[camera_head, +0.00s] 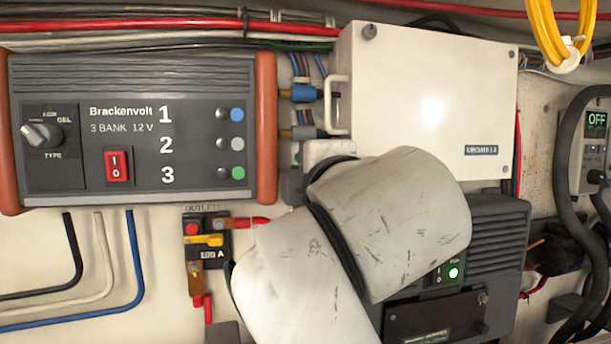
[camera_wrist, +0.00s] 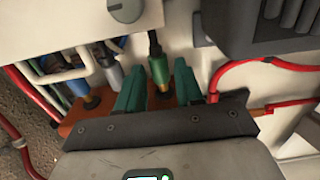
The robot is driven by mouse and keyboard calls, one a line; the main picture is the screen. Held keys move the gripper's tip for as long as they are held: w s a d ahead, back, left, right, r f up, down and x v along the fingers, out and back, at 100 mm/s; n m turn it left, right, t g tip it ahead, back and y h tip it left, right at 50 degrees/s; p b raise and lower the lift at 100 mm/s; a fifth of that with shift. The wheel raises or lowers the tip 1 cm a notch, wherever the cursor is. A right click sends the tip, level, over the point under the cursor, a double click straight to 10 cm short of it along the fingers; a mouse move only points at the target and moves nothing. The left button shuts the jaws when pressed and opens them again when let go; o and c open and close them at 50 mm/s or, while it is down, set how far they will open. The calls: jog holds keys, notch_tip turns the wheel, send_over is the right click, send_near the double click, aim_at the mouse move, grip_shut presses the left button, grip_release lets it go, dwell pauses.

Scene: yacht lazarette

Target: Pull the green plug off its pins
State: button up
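The green plug (camera_wrist: 158,68) sits upright in the wrist view, with a dark cable at its top and a brass-coloured part (camera_wrist: 164,89) below. My gripper (camera_wrist: 159,80) has two teal fingers, one on each side of the plug. Gaps show between the plug and both fingers, so the gripper is open around it. In the head view my arm covers the green plug and the gripper. The charger (camera_head: 140,130) there has a green dot beside its number 3.
The blue plug (camera_head: 303,93) and grey plug (camera_head: 304,132) sit along the charger's right side. A white box (camera_head: 440,100) with a handle (camera_head: 337,104) is close to the right. A fuse block (camera_head: 205,240) and red cable (camera_wrist: 230,72) are also near.

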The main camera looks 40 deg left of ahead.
jog(key=v, duration=0.5)
jog(key=shift+s+d, duration=0.1)
dwell(0.3)
dwell(0.4)
